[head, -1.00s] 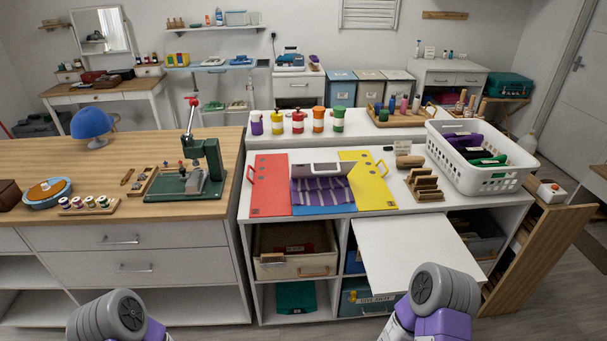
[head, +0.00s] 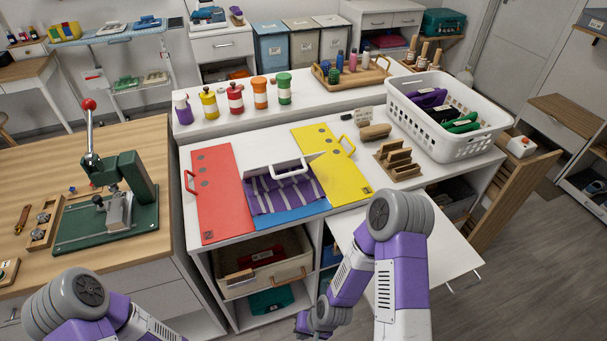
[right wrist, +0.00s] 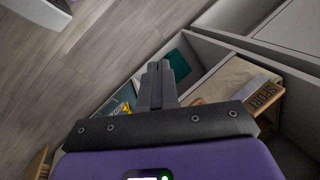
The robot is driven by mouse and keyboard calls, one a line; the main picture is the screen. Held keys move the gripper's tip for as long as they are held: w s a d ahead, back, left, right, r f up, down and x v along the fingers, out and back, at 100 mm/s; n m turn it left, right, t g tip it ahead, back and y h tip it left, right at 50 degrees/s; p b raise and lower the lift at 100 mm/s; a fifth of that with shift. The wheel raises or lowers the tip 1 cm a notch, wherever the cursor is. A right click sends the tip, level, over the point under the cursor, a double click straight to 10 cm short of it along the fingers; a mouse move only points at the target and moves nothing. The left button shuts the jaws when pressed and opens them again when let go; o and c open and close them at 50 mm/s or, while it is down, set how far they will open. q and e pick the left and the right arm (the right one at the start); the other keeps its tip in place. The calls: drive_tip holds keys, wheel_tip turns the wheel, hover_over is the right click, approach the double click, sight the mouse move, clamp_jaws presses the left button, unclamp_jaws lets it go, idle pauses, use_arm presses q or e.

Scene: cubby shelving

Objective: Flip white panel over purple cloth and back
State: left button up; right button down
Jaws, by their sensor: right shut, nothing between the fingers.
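The white panel (head: 318,160) is at the back middle of the folding board, with a white handle (head: 289,168) at its front. The purple cloth (head: 284,191), with pale stripes, lies in front of it, between the red panel (head: 222,194) and the yellow panel (head: 333,163). A blue panel (head: 295,218) shows under the cloth's front edge. My right gripper (head: 303,325) is low in front of the cabinet, well below and apart from the board. Its fingers are shut and empty in the right wrist view (right wrist: 159,68). Only my left arm shows; its gripper is out of view.
A white pull-out leaf (head: 450,245) juts from the cabinet beside my right arm. A white basket (head: 448,130) and a wooden rack (head: 398,160) stand to the right of the board. A green press (head: 125,200) stands left. Bins (head: 262,262) sit in cubbies below.

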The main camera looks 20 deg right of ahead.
drive_tip(key=w+d+r+m+t+h+b, duration=0.1)
drive_tip(key=w+d+r+m+t+b, duration=0.1)
drive_tip(key=w+r+m+t, duration=0.35)
drive_tip(key=w+d+r+m+t+h+b, duration=0.1)
drive_tip(key=w+d+r+m+t+b, duration=0.1)
drive_tip(key=w+r+m, duration=0.7)
wheel_tip(320, 180, up, 21)
drive_tip(key=s+d+m+t+h+b, duration=0.1)
drive_tip(key=m+t, duration=0.2)
drive_tip(key=m, duration=0.5)
drive_tip(key=s+d+m+t+b, duration=0.1)
drive_tip(key=s+m+t+b, duration=0.15)
drive_tip(key=m, duration=0.55)
drive_tip(key=w+p, duration=0.2)
drive_tip(key=w, duration=1.2)
drive_tip(key=shift+a+f, duration=0.35)
drive_tip(key=shift+f, duration=0.05)
drive_tip(key=shift+p, duration=0.3)
